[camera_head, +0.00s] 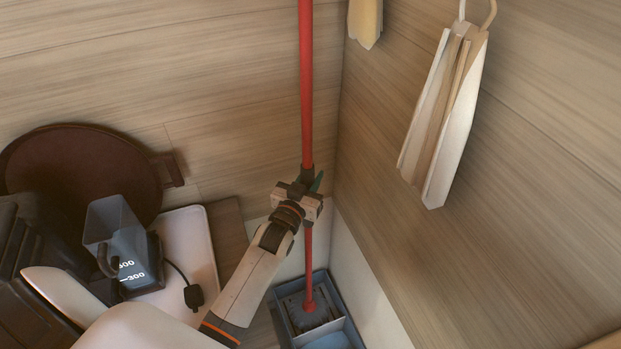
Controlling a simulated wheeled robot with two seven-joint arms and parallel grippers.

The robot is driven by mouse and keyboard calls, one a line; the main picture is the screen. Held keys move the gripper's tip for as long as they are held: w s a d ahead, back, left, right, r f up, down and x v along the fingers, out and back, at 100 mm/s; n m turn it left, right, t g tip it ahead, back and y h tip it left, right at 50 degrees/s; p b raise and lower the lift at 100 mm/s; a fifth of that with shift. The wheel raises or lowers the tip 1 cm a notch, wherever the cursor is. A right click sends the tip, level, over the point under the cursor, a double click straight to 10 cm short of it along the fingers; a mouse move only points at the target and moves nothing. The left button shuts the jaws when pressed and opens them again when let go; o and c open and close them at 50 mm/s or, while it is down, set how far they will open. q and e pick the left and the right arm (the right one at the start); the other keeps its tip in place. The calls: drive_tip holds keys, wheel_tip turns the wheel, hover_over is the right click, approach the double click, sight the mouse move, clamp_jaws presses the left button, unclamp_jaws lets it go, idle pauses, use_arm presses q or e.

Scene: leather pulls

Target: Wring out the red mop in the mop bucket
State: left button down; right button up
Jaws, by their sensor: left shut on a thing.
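The red mop (306,85) stands nearly upright near the wall corner, its long handle running out of the top of the picture. My left gripper (306,192) is shut on the handle, at its dark grip section. Below the gripper the red shaft runs down to a dark mop head that sits within the outline of the blue-grey mop bucket (345,308). The bucket stands on the floor in the corner and has a divider. The picture cuts off its bottom edge, and I cannot tell how deep the mop head sits. My right gripper is out of view.
A dark round pan-like item (85,165) leans at the left wall. Walls stand close on both sides of the bucket.

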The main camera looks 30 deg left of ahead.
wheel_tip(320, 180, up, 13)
drive_tip(key=p, duration=1.2)
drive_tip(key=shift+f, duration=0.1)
